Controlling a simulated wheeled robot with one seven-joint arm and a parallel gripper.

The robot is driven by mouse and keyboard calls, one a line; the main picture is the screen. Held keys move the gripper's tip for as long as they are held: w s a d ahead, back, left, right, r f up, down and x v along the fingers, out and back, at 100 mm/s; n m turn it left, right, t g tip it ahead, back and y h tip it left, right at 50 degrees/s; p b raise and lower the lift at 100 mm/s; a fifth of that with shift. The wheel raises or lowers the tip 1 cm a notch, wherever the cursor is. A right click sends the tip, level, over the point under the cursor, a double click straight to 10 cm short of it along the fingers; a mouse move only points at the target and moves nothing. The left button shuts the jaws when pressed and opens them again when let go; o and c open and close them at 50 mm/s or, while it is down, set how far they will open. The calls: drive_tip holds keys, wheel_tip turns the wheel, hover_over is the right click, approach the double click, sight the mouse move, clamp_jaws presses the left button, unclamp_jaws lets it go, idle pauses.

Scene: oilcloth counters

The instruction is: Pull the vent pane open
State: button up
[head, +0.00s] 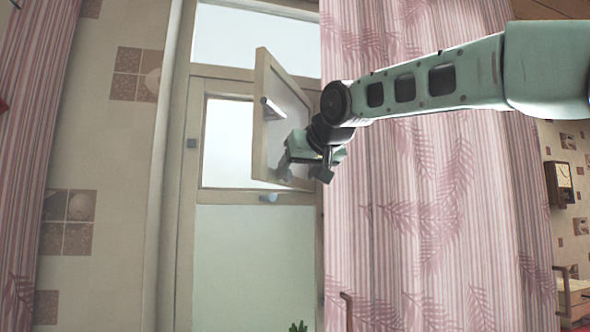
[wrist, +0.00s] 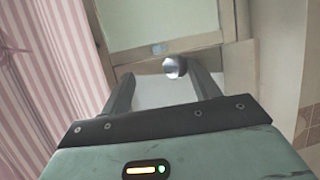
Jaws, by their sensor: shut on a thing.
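The vent pane (head: 260,146) is a small beige-framed glazed pane in the upper part of the window. It stands swung out at an angle from its opening in the head view.
A pink patterned curtain (head: 430,220) hangs right of the window, behind my arm. A small blue-grey catch (head: 268,197) is on the rail below the opening. A tiled wall (head: 95,170) lies to the left. A plant tip (head: 298,326) shows at the bottom.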

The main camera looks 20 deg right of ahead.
drive_tip(key=shift+w+d+f, duration=0.1)
drive_tip(key=shift+d+f, duration=0.05)
drive_tip(key=shift+d, duration=0.35)
drive_tip(key=a+b+v, duration=0.1)
drive_tip(key=b+v, duration=0.1)
drive_tip(key=v, duration=1.5)
drive_tip(key=shift+s+r, duration=0.3)
drive_tip(key=s+a+f+n+g+y, duration=0.15)
drive_tip(key=a+f, duration=0.25)
drive_tip(key=f, duration=0.6)
drive_tip(key=a+f+n+g+p, duration=0.1)
drive_tip(key=a+f+g, duration=0.25)
drive_tip(key=f, duration=0.55)
drive_tip(key=a+f+n+g, duration=0.2)
drive_tip(key=a+f, duration=0.3)
drive_tip(key=f, duration=0.5)
drive_tip(key=s+d+f+n+g+h, duration=0.1)
drive_tip(key=s+f+g, duration=0.2)
drive_tip(key=s+f, duration=0.6)
drive_tip(key=s+d+f+n+g+h+p, duration=0.1)
drive_tip(key=s+f+g, duration=0.2)
drive_tip(key=s+f, duration=0.7)
wheel_tip(320, 180, down, 5)
drive_tip(key=shift+s+r+g, duration=0.2)
drive_tip(key=shift+g, duration=0.1)
